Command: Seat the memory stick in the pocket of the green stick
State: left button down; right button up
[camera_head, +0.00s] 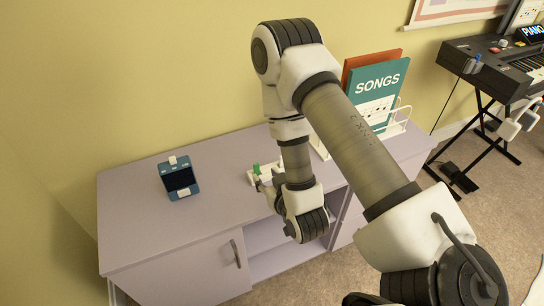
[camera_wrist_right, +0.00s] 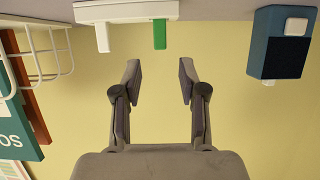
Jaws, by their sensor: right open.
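A white holder (camera_head: 252,179) stands on the lavender cabinet, partly hidden by my right arm; it also shows at the top of the right wrist view (camera_wrist_right: 125,11). A green stick (camera_head: 256,168) stands upright in it and shows in the wrist view (camera_wrist_right: 160,34). A white stick (camera_wrist_right: 102,38) stands at its other end. I cannot tell which piece is the memory stick. My right gripper (camera_head: 267,187) is beside the holder; in the wrist view its fingers (camera_wrist_right: 160,80) are apart with nothing between them. My left gripper is not in view.
A blue device (camera_head: 179,178) with a dark screen and a white piece on top stands left on the lavender cabinet (camera_head: 135,215). A white wire rack (camera_head: 398,122) holds songbooks (camera_head: 378,90) at right. The cabinet top between device and holder is clear.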

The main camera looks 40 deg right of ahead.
jog(key=s+a+f+n+g+y+p, duration=0.1)
jog(key=s+a+f+g+y+p, duration=0.15)
jog(key=s+f+g, duration=0.6)
jog(key=s+a+f+n+g+y+p, duration=0.1)
jog(key=s+a+f+g, duration=0.35)
jog(key=s, duration=0.75)
pick_arm(q)
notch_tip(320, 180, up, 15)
jog(key=p, duration=0.9)
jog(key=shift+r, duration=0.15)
pick_arm(e)
notch_tip(320, 180, up, 10)
jog(key=shift+s+d, duration=0.15)
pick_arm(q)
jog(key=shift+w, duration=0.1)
pick_arm(e)
jog(key=shift+h, duration=0.25)
